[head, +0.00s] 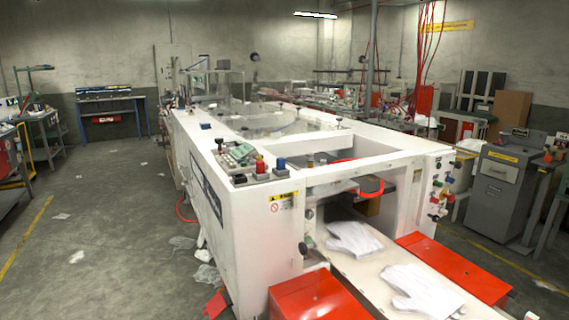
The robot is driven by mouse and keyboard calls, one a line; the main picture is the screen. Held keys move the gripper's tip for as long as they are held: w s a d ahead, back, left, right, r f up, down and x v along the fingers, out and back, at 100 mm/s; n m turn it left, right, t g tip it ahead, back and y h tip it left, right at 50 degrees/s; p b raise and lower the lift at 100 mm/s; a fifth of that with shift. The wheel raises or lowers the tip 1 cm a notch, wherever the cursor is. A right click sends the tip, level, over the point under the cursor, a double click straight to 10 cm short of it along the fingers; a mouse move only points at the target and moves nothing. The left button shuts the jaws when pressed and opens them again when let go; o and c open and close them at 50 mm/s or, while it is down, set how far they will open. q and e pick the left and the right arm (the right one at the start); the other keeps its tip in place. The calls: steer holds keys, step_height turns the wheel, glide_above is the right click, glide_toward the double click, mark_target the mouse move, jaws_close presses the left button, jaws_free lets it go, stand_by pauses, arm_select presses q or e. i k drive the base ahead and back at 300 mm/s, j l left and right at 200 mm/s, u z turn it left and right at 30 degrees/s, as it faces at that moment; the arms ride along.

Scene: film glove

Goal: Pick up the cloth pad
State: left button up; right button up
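I cannot clearly make out a cloth pad in the head view. Two white, glove-shaped cloth pieces lie flat on the pale conveyor bed (366,268) at the front of the white machine. The farther white cloth piece (353,238) lies close to the machine's opening. The nearer white cloth piece (422,290) lies toward the bottom right. Neither of my grippers is in view.
The long white machine (232,217) fills the middle. Red boxes (318,296) and (455,266) flank the conveyor bed. Scraps (206,275) litter the floor beside the machine. Open floor (105,230) lies to the left. A grey cabinet (497,190) stands at right.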

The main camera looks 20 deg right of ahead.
mark_target(203, 126)
steer(key=i+j+u, duration=0.35)
steer(key=i+u, duration=0.6)
steer(key=i, duration=1.5)
steer(key=i+j+z, duration=0.1)
steer(key=i+z, duration=0.2)
steer(key=i+j+z, duration=0.25)
steer(key=i, duration=0.3)
steer(key=i+j+z, duration=0.3)
steer(key=i+l, duration=0.1)
